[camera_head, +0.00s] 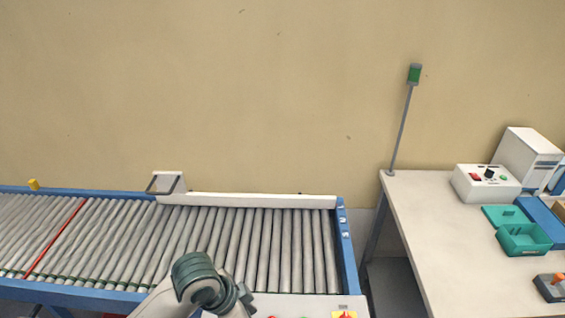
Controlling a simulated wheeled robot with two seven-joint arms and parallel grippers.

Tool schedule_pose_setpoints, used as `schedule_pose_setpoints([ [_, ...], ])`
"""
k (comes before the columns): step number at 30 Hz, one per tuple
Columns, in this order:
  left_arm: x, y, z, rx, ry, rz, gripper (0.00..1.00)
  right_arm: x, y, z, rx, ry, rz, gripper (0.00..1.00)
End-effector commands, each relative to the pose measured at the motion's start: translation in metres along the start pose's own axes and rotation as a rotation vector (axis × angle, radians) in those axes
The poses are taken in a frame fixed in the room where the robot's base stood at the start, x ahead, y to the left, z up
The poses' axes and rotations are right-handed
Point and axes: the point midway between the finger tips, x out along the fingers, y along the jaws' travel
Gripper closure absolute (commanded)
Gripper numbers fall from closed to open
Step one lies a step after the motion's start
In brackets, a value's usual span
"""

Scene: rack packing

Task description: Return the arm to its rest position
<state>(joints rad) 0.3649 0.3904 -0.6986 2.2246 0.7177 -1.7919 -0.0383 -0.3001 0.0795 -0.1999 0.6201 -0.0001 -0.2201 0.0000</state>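Neither of my grippers shows in the head view. A dark green-grey curved, ribbed part joined to a pale section stands at the bottom edge, in front of the roller conveyor (262,250). I cannot tell whether it belongs to one of my arms. No fingertips and no held object are visible.
The conveyor has blue side rails, a red line across its rollers at left and a white guard (250,200) behind; its rollers are bare. At right, a pale table (440,240) bears a control box (487,184), a green open box (523,240) and a signal pole (402,130).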

Motion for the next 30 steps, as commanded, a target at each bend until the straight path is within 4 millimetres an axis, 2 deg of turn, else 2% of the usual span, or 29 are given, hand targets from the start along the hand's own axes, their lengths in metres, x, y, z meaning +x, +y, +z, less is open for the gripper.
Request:
schedule_pose_setpoints([
  [3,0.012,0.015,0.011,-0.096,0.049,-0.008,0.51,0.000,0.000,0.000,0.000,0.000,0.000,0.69],
  [11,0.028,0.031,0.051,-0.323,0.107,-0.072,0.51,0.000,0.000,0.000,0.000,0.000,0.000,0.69],
  [17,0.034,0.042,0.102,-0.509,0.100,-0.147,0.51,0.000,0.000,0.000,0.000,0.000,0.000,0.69],
  [24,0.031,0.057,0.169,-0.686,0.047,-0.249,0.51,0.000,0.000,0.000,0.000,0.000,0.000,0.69],
  [30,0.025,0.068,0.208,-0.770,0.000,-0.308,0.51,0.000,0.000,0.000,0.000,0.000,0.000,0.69],
])
